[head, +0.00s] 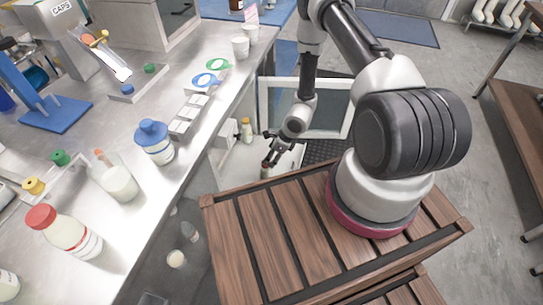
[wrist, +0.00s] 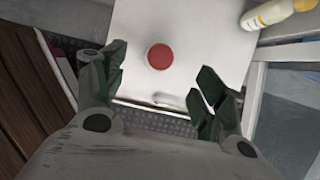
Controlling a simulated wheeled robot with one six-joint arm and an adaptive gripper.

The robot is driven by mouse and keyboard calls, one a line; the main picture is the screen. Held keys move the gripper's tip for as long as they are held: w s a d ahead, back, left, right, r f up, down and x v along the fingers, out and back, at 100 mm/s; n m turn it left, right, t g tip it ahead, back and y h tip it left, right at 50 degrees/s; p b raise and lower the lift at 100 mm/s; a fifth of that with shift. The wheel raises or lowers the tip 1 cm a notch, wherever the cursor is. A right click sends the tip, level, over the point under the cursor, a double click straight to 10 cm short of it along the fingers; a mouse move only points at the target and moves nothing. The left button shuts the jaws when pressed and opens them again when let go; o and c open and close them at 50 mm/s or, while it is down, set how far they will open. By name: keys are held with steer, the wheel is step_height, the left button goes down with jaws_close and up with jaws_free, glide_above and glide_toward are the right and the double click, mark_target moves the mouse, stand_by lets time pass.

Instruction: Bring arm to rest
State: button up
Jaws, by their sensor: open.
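My gripper (head: 270,150) is low beside the bench, in front of an open white cabinet. In the wrist view my gripper (wrist: 163,85) has its two dark green-grey fingers spread wide, with nothing between the tips. A red-capped item (wrist: 159,57) stands on a white surface (wrist: 195,25) just beyond the fingers, apart from them. It is seen from above, so its body is hidden. In the head view the red cap (head: 265,164) shows just below the gripper. My arm reaches down from above my slatted wooden base.
A yellow-and-white bottle (wrist: 272,13) lies toward the top right of the wrist view; it also shows in the head view (head: 247,130). The glazed cabinet door (head: 335,108) stands open close to my arm. The bench (head: 190,165) holds bottles and beakers.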

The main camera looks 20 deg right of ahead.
steer(key=s+a+r+n+g+y, duration=0.1)
steer(key=s+a+r+n+y, duration=0.15)
steer(key=s, duration=0.35)
steer(key=s+d+r+n+g+y, duration=0.15)
steer(key=r+n, duration=0.35)
steer(key=r, duration=0.5)
steer(key=s+r+n+g, duration=0.25)
steer(key=r+n, duration=0.25)
steer(key=r, duration=0.5)
steer(key=s+d+r+n+t+h, duration=0.2)
steer(key=s+d+r+n, duration=0.2)
steer(key=r, duration=0.9)
steer(key=s+d+r+n+t+h, duration=0.2)
steer(key=s+d+r+n+h, duration=0.1)
steer(key=r, duration=0.9)
steer(key=s+d+r+n+t+h, duration=0.2)
steer(key=s+d+r+n, duration=0.3)
steer(key=r, duration=0.8)
steer(key=shift+s+d+r+n+t+h, duration=0.35)
steer(key=shift+s+d, duration=0.2)
steer(key=shift+s, duration=0.45)
steer(key=shift+c, duration=0.5)
